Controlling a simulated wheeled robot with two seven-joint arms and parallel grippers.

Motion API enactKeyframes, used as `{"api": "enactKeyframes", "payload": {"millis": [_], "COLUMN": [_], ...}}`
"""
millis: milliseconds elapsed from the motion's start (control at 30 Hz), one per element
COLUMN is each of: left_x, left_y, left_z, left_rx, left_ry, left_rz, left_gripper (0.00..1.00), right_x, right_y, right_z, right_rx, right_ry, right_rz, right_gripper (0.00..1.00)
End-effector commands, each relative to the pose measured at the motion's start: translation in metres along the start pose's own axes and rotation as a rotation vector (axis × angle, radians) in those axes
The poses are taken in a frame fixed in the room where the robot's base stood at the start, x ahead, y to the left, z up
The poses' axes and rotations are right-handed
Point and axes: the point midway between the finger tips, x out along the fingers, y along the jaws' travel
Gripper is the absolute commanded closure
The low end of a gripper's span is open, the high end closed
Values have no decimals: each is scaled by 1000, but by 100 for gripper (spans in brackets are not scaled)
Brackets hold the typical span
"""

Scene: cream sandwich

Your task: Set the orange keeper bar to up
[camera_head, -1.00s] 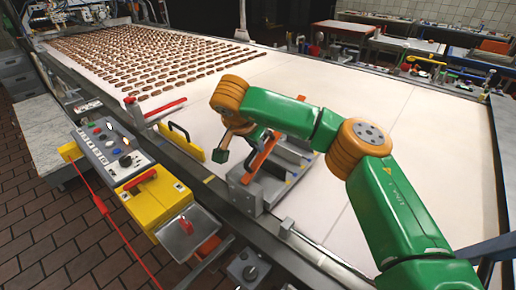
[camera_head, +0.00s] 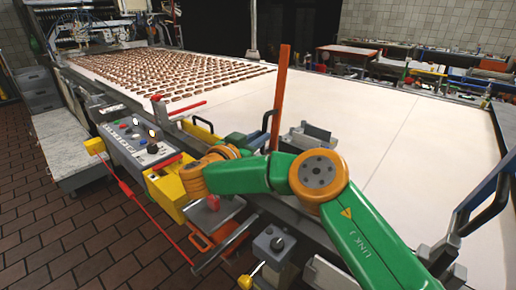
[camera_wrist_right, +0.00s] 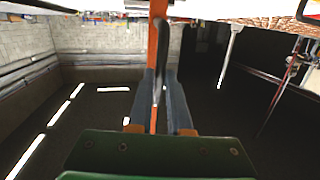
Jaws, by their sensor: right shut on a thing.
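The orange keeper bar (camera_head: 280,92) stands upright, very slightly tilted, at the near edge of the belt in the head view. In the right wrist view the bar (camera_wrist_right: 158,35) runs up from between the fingers. My right gripper (camera_wrist_right: 160,80) is shut on the bar. In the head view the right gripper (camera_head: 262,140) is at the bar's lower part, partly hidden behind my green and orange arm. The bar's foot is hidden by the arm. My left gripper is not in view.
A grey metal bracket (camera_head: 308,136) stands right of the bar. A yellow plate with a black handle (camera_head: 203,128) is to its left. A control panel (camera_head: 140,140) with a red-handled yellow box is at the near left. The white belt (camera_head: 400,130) behind is clear on the right.

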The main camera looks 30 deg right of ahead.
Motion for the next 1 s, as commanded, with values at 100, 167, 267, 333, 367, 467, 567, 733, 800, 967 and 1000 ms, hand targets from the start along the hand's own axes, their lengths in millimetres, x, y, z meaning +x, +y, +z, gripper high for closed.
{"api": "enactKeyframes", "payload": {"millis": [100,167,267,333,367,467,567,733,800,967,1000], "left_x": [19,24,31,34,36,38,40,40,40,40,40], "left_y": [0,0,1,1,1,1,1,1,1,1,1], "left_z": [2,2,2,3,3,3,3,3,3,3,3], "left_rx": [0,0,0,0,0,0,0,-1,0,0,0], "left_ry": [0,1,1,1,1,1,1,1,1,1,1], "left_rz": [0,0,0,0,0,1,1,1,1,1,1], "left_gripper": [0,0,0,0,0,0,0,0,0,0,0], "right_x": [-1,-2,-4,-5,-5,-6,-6,-6,-6,-6,-6], "right_y": [-1,-1,-1,-1,-2,-1,-1,-1,-1,-1,-1], "right_z": [13,15,17,18,19,20,20,20,20,20,20], "right_rx": [-17,-24,-33,-37,-39,-42,-45,-47,-48,-48,-48], "right_ry": [66,97,139,162,171,192,204,212,212,211,210], "right_rz": [-4,-4,-3,-4,-4,-3,-2,-1,-1,-1,-1], "right_gripper": [100,100,100,100,100,100,100,100,100,100,100]}}
